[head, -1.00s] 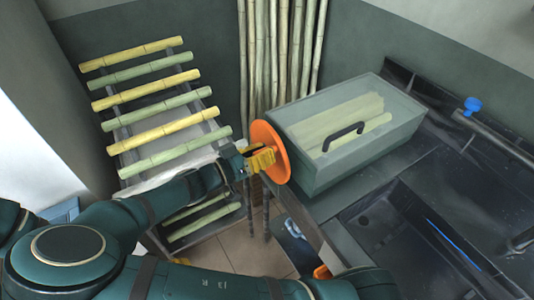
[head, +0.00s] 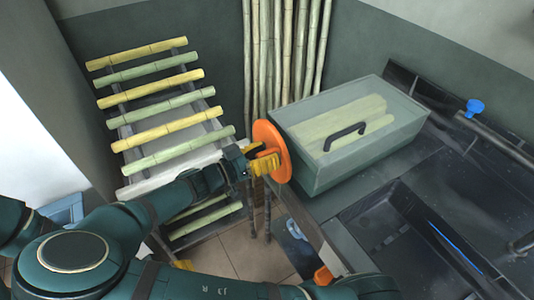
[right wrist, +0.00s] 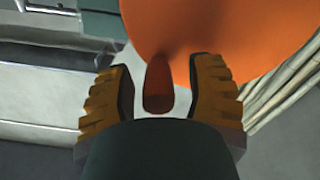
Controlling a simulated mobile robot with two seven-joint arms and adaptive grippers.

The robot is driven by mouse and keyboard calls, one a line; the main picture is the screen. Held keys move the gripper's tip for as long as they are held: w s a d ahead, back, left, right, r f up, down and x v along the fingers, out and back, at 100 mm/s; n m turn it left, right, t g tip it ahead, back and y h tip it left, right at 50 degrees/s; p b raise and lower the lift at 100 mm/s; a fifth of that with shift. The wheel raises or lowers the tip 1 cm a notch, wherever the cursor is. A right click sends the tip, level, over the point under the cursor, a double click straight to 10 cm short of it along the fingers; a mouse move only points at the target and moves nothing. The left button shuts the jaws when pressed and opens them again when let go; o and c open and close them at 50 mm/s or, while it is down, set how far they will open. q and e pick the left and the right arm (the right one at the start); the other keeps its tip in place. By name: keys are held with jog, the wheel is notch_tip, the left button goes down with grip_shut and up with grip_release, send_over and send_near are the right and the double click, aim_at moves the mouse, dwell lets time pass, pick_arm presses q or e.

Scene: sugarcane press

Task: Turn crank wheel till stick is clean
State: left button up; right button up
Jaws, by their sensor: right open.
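The orange crank wheel (head: 273,138) is on the left end of the pale green press box (head: 350,165). My right gripper (head: 265,162) is at the wheel's left face with its yellow fingers apart. In the right wrist view the orange wheel (right wrist: 220,25) fills the top. Its dark orange handle peg (right wrist: 158,85) stands between the two open fingers of my right gripper (right wrist: 160,90), with gaps on both sides. Pale yellow-green sticks (head: 345,118) show through the box's clear lid, under a black handle. How clean they are cannot be told. My left gripper is not seen.
A rack with yellow and green cane sticks (head: 150,91) stands at the left. Tall canes (head: 285,60) lean on the back wall. A dark counter with a sink (head: 420,240) and a blue knob (head: 474,106) are on the right. Tiled floor (head: 235,255) shows below the wheel.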

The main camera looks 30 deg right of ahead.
notch_tip(320, 180, up, 10)
jog(key=shift+r, duration=0.1)
dwell(0.6)
dwell(1.2)
